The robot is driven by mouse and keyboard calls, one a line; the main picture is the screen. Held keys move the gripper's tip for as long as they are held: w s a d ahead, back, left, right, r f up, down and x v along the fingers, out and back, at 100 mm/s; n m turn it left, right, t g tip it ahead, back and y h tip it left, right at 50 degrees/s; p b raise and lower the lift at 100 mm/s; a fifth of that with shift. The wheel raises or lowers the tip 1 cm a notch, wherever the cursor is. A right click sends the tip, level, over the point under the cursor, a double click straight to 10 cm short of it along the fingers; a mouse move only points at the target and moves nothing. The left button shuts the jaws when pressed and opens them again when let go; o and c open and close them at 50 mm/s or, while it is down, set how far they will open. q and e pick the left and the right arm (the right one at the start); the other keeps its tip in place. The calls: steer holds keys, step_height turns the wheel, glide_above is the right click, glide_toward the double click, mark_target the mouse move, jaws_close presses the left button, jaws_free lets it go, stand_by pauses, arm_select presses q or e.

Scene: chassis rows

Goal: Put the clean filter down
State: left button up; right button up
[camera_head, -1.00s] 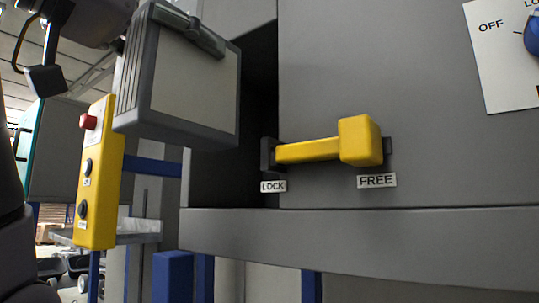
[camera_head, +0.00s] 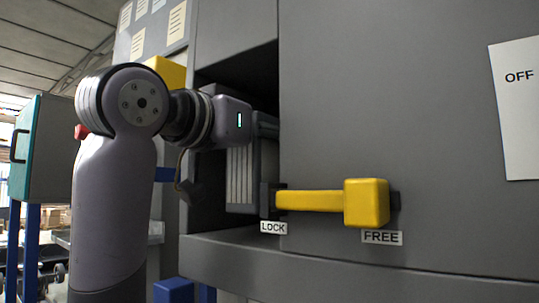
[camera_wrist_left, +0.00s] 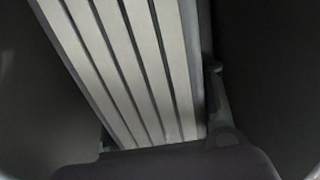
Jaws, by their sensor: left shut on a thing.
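The filter (camera_head: 240,182), grey-framed with pale pleats, stands upright inside the dark slot (camera_head: 205,215) in the grey chassis. Its far part is hidden by the slot wall. My left gripper (camera_head: 262,127) is shut on the filter's frame and reaches into the slot from the left; its fingers are partly hidden. In the left wrist view the pleats of the filter (camera_wrist_left: 130,70) fill the middle, with the gripper (camera_wrist_left: 165,140) at the bottom. I cannot tell whether the filter rests on the slot floor. My right gripper is not in view.
A yellow lever (camera_head: 366,203) sits right of the slot, its block above the FREE label (camera_head: 382,237). The LOCK label (camera_head: 273,228) is at the slot's right edge. A ledge (camera_head: 300,262) runs below. A teal-edged cabinet (camera_head: 50,150) stands at left.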

mark_target(270, 162)
arm_select(q)
step_height(270, 162, down, 2)
steer(key=shift+s+f+p, duration=0.1)
steer(key=shift+f+p, duration=0.1)
steer(key=shift+p, duration=0.1)
steer(key=shift+w+d+f+p, duration=0.15)
steer(key=shift+w+p, duration=0.05)
steer(key=shift+p, duration=0.2)
steer(key=shift+w+f, duration=0.1)
steer(key=shift+f, duration=0.1)
steer(key=shift+f+b, duration=0.2)
steer(key=shift+b, duration=0.1)
steer(key=o, duration=1)
steer(key=shift+r, duration=0.1)
steer(key=o, duration=0.3)
steer(key=shift+o, duration=0.2)
